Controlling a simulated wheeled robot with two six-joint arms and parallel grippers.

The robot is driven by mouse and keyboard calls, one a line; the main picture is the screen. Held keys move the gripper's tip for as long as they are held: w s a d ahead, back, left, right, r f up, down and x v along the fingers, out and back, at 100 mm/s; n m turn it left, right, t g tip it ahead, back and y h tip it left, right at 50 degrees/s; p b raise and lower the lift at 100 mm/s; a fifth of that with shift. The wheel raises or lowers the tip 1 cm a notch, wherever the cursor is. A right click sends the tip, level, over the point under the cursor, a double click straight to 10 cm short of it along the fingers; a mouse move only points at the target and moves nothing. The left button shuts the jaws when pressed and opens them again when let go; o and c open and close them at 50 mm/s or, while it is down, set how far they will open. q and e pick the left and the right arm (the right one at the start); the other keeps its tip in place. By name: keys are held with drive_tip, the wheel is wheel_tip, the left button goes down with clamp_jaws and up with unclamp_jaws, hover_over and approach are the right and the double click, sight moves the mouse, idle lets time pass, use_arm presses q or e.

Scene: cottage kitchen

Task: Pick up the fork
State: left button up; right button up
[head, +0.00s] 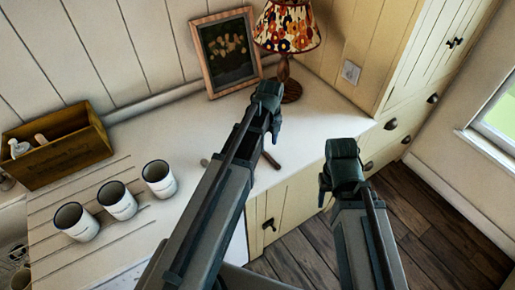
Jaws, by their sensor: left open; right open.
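I cannot make out a fork for certain. A thin dark brownish piece (271,160) shows on the white counter (310,125) just right of my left arm, and a small dark bit (204,162) shows just left of it. I cannot tell whether either is part of the fork, as my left arm covers the counter between them. My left gripper (267,98) is open over the counter, in front of the lamp. My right gripper (343,165) is open, at the counter's front edge. Neither visibly holds anything.
Three white cups (117,200) stand in a row on the left counter. A wooden box (55,148) with bottles is behind them. A framed picture (227,53) and a lamp (288,30) stand at the back. Drawers and wooden floor (430,220) lie to the right.

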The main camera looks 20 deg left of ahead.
sight(268, 155)
use_arm(q)
drive_tip(key=shift+f+b, duration=2.6)
drive_tip(key=shift+f, duration=0.05)
drive_tip(key=shift+r, duration=0.1)
clamp_jaws()
